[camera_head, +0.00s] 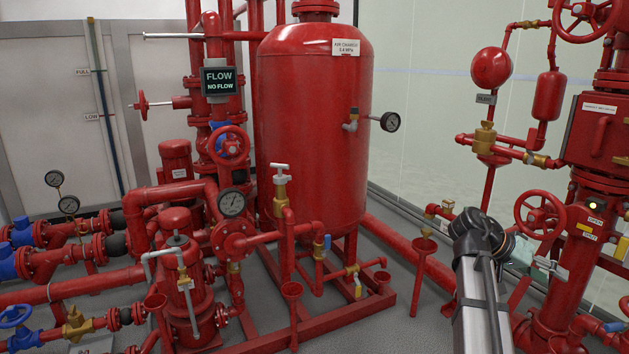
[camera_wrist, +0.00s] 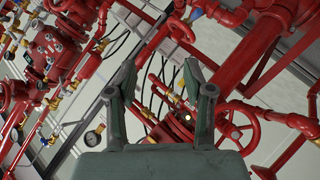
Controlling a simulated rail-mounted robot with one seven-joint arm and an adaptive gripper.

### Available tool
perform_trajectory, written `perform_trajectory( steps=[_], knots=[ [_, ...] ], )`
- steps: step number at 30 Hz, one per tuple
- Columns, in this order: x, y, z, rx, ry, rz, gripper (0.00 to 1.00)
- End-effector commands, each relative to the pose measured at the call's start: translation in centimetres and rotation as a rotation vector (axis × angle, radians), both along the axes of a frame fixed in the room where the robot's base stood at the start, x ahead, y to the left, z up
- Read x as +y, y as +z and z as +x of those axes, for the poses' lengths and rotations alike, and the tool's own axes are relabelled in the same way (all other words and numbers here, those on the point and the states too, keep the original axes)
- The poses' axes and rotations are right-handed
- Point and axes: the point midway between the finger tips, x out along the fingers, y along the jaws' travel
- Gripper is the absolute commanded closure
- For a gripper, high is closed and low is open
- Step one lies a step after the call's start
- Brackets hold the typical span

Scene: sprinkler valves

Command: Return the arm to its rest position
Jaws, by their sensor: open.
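My gripper (camera_wrist: 164,97) shows in the wrist view with its two green-grey fingers apart and nothing between them. Beyond the fingers are a red handwheel (camera_wrist: 237,126) and red pipework; I cannot tell how far off they are. In the head view my arm (camera_head: 480,262) rises at the lower right, with its dark joint in front of the floor and glass wall. The wrist view is strongly tilted.
A large red air chamber tank (camera_head: 310,125) stands in the middle. Close right of my arm are a red handwheel (camera_head: 540,214) and a valve column. A red drain funnel (camera_head: 424,246) stands just left of the arm. Pumps and pipes fill the left. Some grey floor is bare at the front.

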Motion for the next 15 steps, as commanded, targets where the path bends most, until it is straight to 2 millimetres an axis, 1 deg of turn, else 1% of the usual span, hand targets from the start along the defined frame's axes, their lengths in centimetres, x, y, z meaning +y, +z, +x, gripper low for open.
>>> perform_trajectory(
  steps=[1,3,9,15],
  knots=[
    [0.8,-1.1,-2.1,0.022,-0.011,0.017,0.48],
    [1.7,-2.2,-4.2,0.053,-0.025,0.041,0.48],
    [4.0,-4.9,-9.6,0.123,-0.060,0.101,0.48],
    [5.9,-7.2,-14.1,0.165,-0.083,0.143,0.48]
  ],
)
